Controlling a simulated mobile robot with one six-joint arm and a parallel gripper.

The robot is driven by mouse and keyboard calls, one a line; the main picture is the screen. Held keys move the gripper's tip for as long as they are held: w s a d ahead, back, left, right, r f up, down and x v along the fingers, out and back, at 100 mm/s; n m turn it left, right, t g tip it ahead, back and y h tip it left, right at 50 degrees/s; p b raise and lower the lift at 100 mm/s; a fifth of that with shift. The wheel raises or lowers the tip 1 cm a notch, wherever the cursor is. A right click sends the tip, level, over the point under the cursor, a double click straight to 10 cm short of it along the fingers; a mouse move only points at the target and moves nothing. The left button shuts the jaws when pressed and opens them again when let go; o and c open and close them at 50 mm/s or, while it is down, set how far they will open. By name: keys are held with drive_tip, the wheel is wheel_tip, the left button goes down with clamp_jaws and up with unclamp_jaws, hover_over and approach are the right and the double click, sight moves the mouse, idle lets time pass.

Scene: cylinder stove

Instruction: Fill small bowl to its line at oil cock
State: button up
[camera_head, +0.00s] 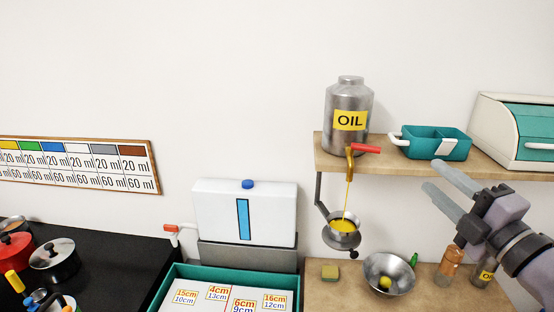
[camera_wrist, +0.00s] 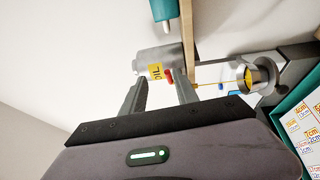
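The steel oil can (camera_head: 349,94) with a yellow OIL label stands on the wooden shelf. Its cock (camera_head: 351,158) has a red handle (camera_head: 366,148) pointing right, and yellow oil runs down in a thin stream. The small metal bowl (camera_head: 342,240) sits beneath on a bracket holder, with yellow oil in it. Its line cannot be made out. In the wrist view the can (camera_wrist: 152,60), red handle (camera_wrist: 169,76) and bowl (camera_wrist: 262,76) also show. My gripper (camera_head: 434,176) is open and empty, right of the cock; its fingers (camera_wrist: 159,78) point toward the can and handle.
A teal box (camera_head: 440,154) and a bread bin (camera_head: 520,130) stand on the shelf (camera_head: 390,163). A white water tank (camera_head: 275,212) stands left.

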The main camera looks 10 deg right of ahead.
sight(373, 151)
wheel_tip(373, 151, down, 2)
drive_tip(key=s+a+n+y, duration=0.2)
drive_tip(key=a+n, duration=0.1)
drive_tip(key=b+x, duration=0.1)
drive_tip(key=x, duration=1.6)
drive_tip(key=shift+s+a+r+b, duration=0.1)
drive_tip(key=shift+b, duration=0.3)
clamp_jaws()
